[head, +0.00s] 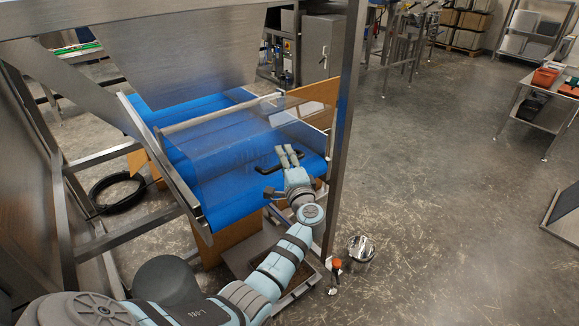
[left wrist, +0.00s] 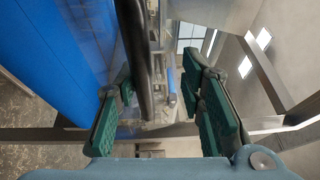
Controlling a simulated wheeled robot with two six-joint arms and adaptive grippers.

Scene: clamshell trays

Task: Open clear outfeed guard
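The clear outfeed guard (head: 235,138) lies as a transparent sheet over the blue conveyor belt (head: 225,205), and it looks closed. A black bar handle (head: 266,169) is on its near right part. My left gripper (head: 286,151) is at the handle, its fingers pointing away from me. In the left wrist view, the green-padded fingers (left wrist: 165,90) are spread apart. The dark handle bar (left wrist: 137,45) runs between them, closer to the left finger; I cannot tell whether it touches. The gripper hides part of the handle in the head view. My right gripper is in neither view.
A steel post (head: 342,130) stands just right of the guard and gripper. A steel frame rail (head: 165,160) borders the belt on the left. A round shiny metal object (head: 361,248) lies on the floor. The floor (head: 440,200) to the right is open.

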